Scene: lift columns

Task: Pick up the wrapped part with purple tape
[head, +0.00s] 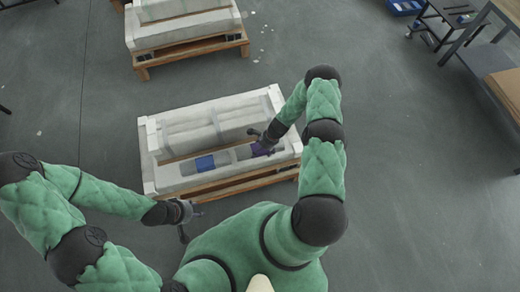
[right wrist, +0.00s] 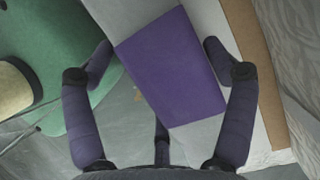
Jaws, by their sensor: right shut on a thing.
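The wrapped part with purple tape (head: 260,150) is at the right end of the front slot of the white foam crate (head: 163,184). Its purple band (right wrist: 172,70) fills the middle of the right wrist view, with grey wrapping beside it. My right gripper (head: 263,142) is shut on this part, one finger on each side of the purple band; the gripper partly hides the part in the head view. I cannot tell whether it is clear of the crate floor. My left gripper (head: 192,224) is open and empty, in front of the crate's near left corner.
A wrapped part with blue tape (head: 205,163) lies to the left in the same slot. The crate rests on a wooden pallet (head: 240,187). Another crate on a pallet (head: 190,52) stands behind. A cart (head: 440,25) and a table (head: 500,80) are at the right. Grey floor is clear between.

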